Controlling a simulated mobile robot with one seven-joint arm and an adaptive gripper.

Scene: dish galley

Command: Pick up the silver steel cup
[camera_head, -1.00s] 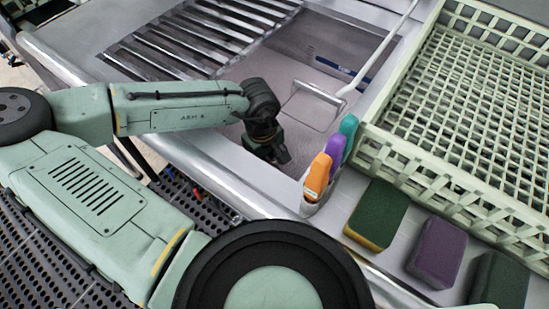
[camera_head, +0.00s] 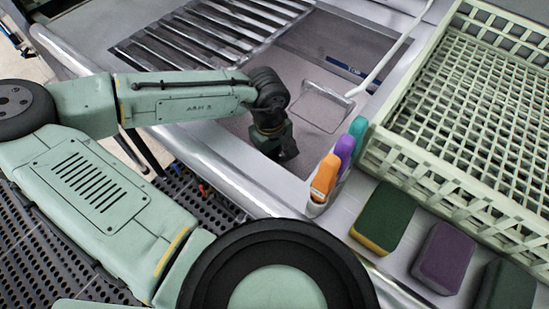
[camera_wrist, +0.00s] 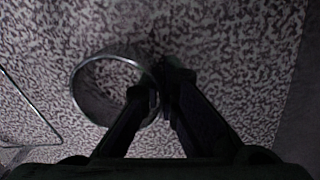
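The silver steel cup (camera_wrist: 77,92) shows in the wrist view as a round metal rim left of centre, seen from above over a speckled grey surface. My gripper (camera_wrist: 160,88) has its fingers drawn close together at the cup's right side. One finger overlaps the cup's opening and the other lies outside the rim, so they appear shut on the cup wall. The exact contact is dark and hard to see. In the head view my gripper (camera_head: 283,152) points down into the sink basin, and the cup is hidden there.
The basin (camera_head: 318,107) holds a wire-like frame (camera_wrist: 38,108) left of the cup. A caddy with orange (camera_head: 325,177), purple and teal handles stands at its near right edge. Sponges (camera_head: 384,217) and a pale green rack (camera_head: 452,162) are to the right. A slatted drainer (camera_head: 200,42) lies behind.

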